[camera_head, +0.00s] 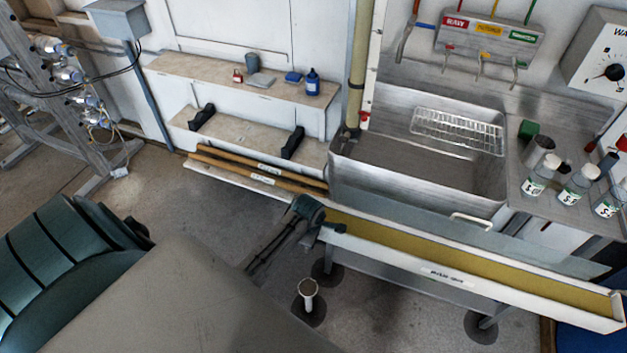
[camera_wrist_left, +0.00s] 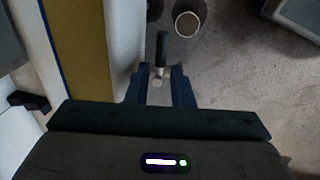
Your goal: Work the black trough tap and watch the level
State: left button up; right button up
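The long white trough (camera_head: 585,312) holds yellow-brown liquid and runs along the front of the sink; it also shows in the left wrist view (camera_wrist_left: 122,45). My left gripper (camera_head: 331,228) is at the trough's left end in the head view. In the left wrist view my left gripper (camera_wrist_left: 160,72) has its two dark fingers apart. The black tap lever (camera_wrist_left: 162,48) stands between and beyond the fingertips, with narrow gaps visible on both sides. In the head view the tap is hard to make out against my gripper. My right gripper is not in view.
A pale floor pipe (camera_head: 308,288) stands in a dark ring just in front of the trough's left end. A metal sink (camera_head: 410,190) with a wire rack is behind it. Labelled bottles (camera_head: 581,182) stand at right. Wooden poles (camera_head: 225,165) lie along the low shelf.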

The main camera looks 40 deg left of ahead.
pick_arm(q)
jog(key=shift+f, duration=0.45)
jog(key=shift+c, duration=0.2)
grip_shut()
